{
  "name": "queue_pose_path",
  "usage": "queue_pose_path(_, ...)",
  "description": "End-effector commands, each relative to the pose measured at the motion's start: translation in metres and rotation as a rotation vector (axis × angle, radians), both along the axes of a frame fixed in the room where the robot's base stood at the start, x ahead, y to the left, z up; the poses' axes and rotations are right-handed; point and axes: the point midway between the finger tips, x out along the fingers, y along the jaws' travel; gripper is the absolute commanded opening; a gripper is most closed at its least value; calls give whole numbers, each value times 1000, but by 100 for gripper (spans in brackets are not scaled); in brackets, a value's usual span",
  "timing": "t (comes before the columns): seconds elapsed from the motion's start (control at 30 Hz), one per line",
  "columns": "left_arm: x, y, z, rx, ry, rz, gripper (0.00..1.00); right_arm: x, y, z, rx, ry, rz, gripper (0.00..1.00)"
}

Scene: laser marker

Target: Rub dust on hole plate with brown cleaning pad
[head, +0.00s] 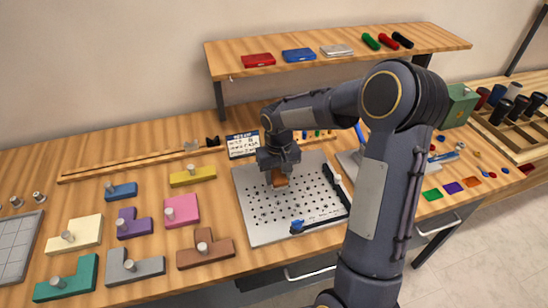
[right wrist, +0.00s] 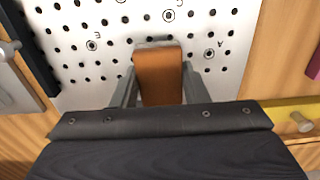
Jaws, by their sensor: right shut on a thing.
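The hole plate (head: 262,222) is a light metal sheet with rows of dark holes, lying on the workbench in the head view. It also shows in the right wrist view (right wrist: 70,50), with some ringed and lettered holes. My right gripper (head: 279,168) is shut on the brown cleaning pad (head: 280,181) over the upper part of the plate. In the right wrist view the pad (right wrist: 160,78) sits between the two fingers. I cannot tell if the pad touches the plate. No dust is clearly visible. My left gripper is not in view.
Colored blocks with knobs, such as the pink block (head: 181,210) and the brown block (head: 206,250), lie left of the plate. A raised shelf (head: 330,59) stands behind. Small tools lie to the right.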

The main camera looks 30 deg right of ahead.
Motion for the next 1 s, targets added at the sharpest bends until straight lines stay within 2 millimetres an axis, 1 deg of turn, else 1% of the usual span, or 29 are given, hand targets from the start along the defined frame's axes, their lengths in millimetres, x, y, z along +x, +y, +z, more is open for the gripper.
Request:
queue_pose_path(0.03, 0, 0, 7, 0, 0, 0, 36, 0, 0, 8, 0, 1, 1, 16)
queue_pose_path(0.5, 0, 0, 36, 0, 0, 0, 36, -1, -2, 49, 0, 1, 1, 16)
queue_pose_path(0.63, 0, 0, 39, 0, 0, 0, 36, -1, -2, 53, 0, 1, 1, 16)
queue_pose_path(1.0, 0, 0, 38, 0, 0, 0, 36, -1, -2, 52, 0, 1, 2, 16)
